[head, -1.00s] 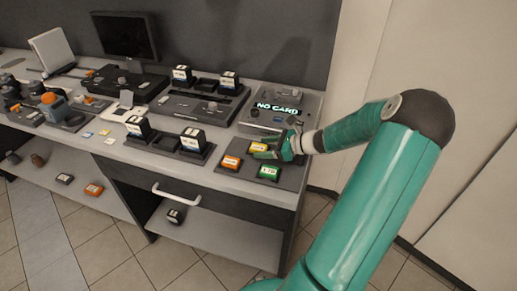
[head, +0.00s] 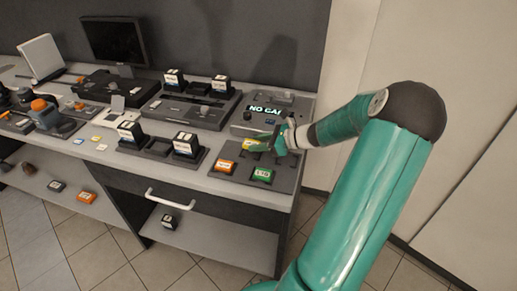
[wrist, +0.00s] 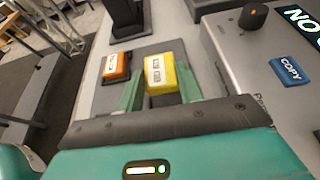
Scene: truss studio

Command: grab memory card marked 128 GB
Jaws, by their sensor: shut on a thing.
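My gripper (head: 262,143) is shut on a yellow card (wrist: 159,75), with one green finger on each side of it in the wrist view. The yellow card also shows in the head view (head: 251,145), partly covered by the fingers. It has white labels whose print I cannot read, so I cannot tell which card is marked 128 GB. An orange card (head: 224,166) and a green card (head: 263,175) lie on the dark tray (head: 243,177). The orange card also shows in the wrist view (wrist: 117,65), to the left of the yellow one.
A grey device (head: 241,117) with a "NO CARD" display stands behind the tray; its blue COPY button (wrist: 290,71) shows in the wrist view. A dark holder (head: 157,147) with upright black blocks is to the left. The wall (head: 350,60) is at the right.

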